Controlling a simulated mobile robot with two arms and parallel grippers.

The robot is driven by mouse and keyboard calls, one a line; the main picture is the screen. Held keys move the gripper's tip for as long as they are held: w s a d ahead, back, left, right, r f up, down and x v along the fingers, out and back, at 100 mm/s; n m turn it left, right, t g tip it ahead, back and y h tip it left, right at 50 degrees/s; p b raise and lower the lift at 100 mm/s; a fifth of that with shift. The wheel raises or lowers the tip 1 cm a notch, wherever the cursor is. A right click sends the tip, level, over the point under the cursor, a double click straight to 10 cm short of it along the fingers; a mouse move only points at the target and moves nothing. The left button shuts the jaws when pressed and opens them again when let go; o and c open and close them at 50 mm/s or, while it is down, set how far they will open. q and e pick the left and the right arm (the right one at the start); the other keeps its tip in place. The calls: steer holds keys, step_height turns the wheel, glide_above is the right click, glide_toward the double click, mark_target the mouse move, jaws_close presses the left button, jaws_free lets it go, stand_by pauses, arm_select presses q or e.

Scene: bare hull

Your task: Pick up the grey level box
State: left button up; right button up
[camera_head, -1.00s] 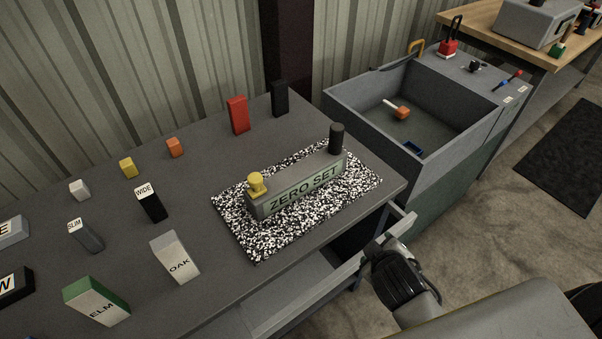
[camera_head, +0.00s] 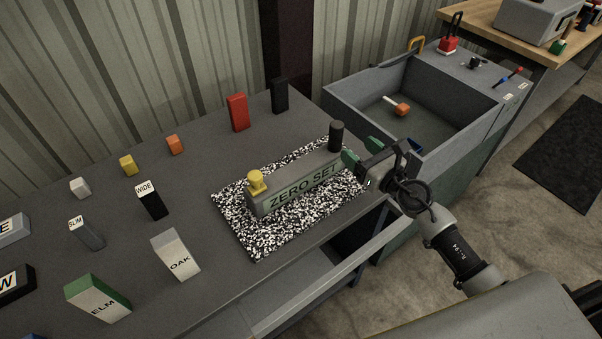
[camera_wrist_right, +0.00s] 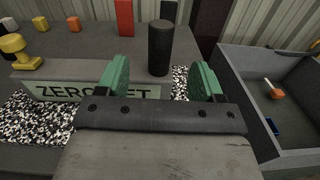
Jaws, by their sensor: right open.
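The grey level box (camera_head: 302,183), lettered "ZERO SET", lies on a black-and-white speckled mat (camera_head: 262,236) on the dark table. It has a yellow knob (camera_head: 257,183) at its left end and a black upright post (camera_head: 336,136) at its right end. My right gripper (camera_head: 362,154) is open at the box's right end, near the black post. In the right wrist view the green fingers (camera_wrist_right: 160,85) stand apart, with the post beyond and between them. The wrist body hides part of the lettering. I cannot tell whether a finger touches the box. My left gripper is not in view.
A red block (camera_head: 238,113) and a black block (camera_head: 280,97) stand behind the mat. Several small blocks, such as the one marked OAK (camera_head: 176,255), stand to the left. A grey open bin (camera_head: 372,118) is at the right, past the table edge.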

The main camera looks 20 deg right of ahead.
mark_target(332, 125)
steer(key=shift+n, duration=0.3)
steer(key=x, duration=0.5)
steer(key=shift+w+a+f, duration=0.1)
steer(key=shift+w+a, duration=0.1)
steer(key=shift+w, duration=0.05)
steer(key=x, duration=0.5)
steer(key=shift+w+d, duration=0.1)
steer(key=shift+w, duration=0.05)
steer(key=shift+c, duration=0.8)
jaws_close()
steer(key=shift+r, duration=0.25)
